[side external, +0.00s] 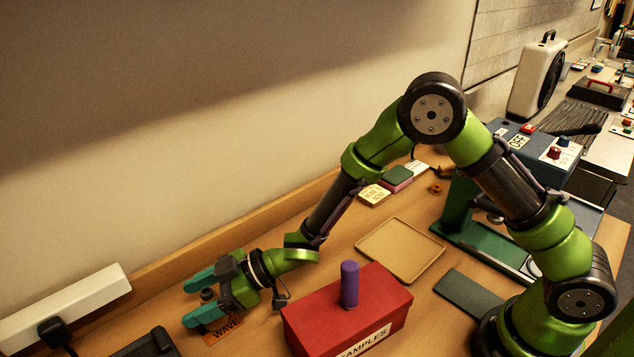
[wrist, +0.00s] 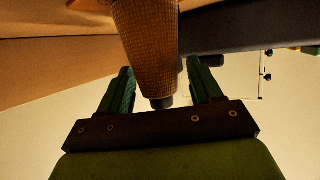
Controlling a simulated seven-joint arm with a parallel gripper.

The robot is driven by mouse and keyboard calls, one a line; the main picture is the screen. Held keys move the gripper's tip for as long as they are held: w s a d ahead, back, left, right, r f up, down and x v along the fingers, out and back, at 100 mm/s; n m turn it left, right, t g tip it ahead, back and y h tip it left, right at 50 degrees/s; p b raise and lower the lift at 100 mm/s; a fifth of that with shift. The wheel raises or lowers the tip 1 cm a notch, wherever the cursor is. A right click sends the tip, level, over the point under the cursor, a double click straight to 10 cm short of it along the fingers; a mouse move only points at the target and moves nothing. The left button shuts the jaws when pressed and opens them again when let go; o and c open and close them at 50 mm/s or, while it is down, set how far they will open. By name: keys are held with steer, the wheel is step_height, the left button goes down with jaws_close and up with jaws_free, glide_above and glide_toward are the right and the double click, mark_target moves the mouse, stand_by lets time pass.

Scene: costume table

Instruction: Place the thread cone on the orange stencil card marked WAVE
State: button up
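The thread cone (wrist: 150,45) is brown and textured, with a dark narrow tip. It shows between my fingers in the wrist view, which looks upside down, so the cone seems upright. In the side view only its dark top (side external: 208,295) shows between the fingers; the rest is hidden. My gripper (side external: 202,297) is open, its teal fingers on both sides of the cone with visible gaps. The orange stencil card marked WAVE (side external: 226,333) lies on the table beneath my gripper, partly covered. Whether the cone's base rests on the card is hidden.
A red SAMPLES box (side external: 325,316) with a purple cylinder (side external: 349,284) on it stands right of my gripper. An empty tan tray (side external: 400,250) lies behind it. A white power strip (side external: 65,308) runs along the wall at left. A black object (side external: 150,343) lies in front left.

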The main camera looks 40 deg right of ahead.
steer(key=shift+d+r, duration=0.1)
steer(key=shift+r, duration=0.1)
steer(key=s+d+r+m+t+h, duration=0.1)
steer(key=d+r+m+t+h, duration=0.15)
steer(key=d+r, duration=0.45)
steer(key=d+r+m+t+h, duration=0.1)
steer(key=d+r+m+h, duration=0.3)
steer(key=d, duration=0.7)
steer(key=s+d+r+m+t+h, duration=0.1)
steer(key=d+r+m+h, duration=0.2)
steer(key=d+r, duration=0.35)
steer(key=s+d+r+m+g, duration=0.1)
steer(key=s+d+m, duration=0.2)
steer(key=s, duration=0.6)
steer(key=s+d+r+m+g, duration=0.1)
steer(key=s+d+m, duration=0.3)
steer(key=s, duration=0.5)
steer(key=shift+s+d+g, duration=0.15)
steer(key=shift+d+g, duration=0.1)
steer(key=shift+g, duration=0.4)
steer(key=shift+r+h, duration=0.1)
steer(key=shift+h, duration=0.15)
